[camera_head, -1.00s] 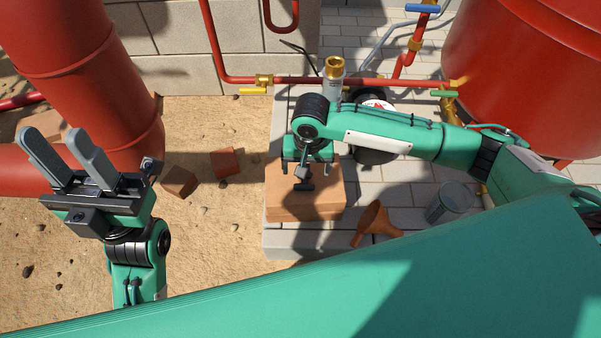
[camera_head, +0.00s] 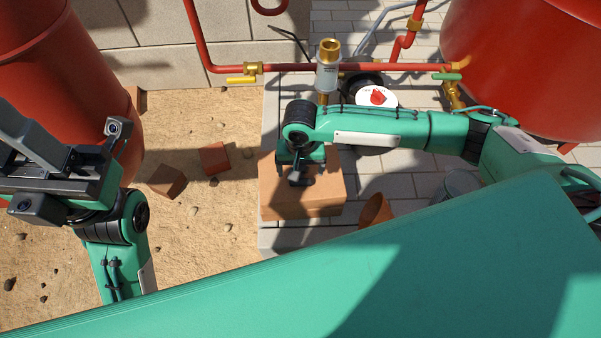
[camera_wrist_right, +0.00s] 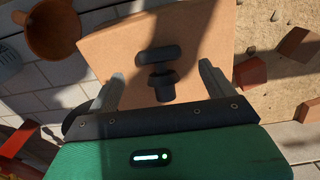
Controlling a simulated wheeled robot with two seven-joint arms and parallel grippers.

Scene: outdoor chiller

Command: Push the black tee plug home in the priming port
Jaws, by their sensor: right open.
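The black tee plug (camera_wrist_right: 158,72) stands on top of an orange-brown block (camera_wrist_right: 110,45). My right gripper (camera_wrist_right: 162,75) is open, with one finger on either side of the plug and a visible gap to each. In the head view the right gripper (camera_head: 298,172) is over the block, and its wrist partly hides the plug. The priming port (camera_head: 329,47) appears as a brass-rimmed opening on top of a grey upright fitting, behind my right wrist. My left gripper (camera_head: 28,150) is at the left edge, partly cut off, with its fingers apart and nothing seen between them.
An orange funnel (camera_wrist_right: 54,28) lies beside the block, near a grey metal can (camera_head: 457,185). A red pipe (camera_head: 290,67) with yellow and green valve handles runs behind. A large red tank (camera_head: 520,70) stands right. Loose bricks (camera_head: 214,158) lie on open sand.

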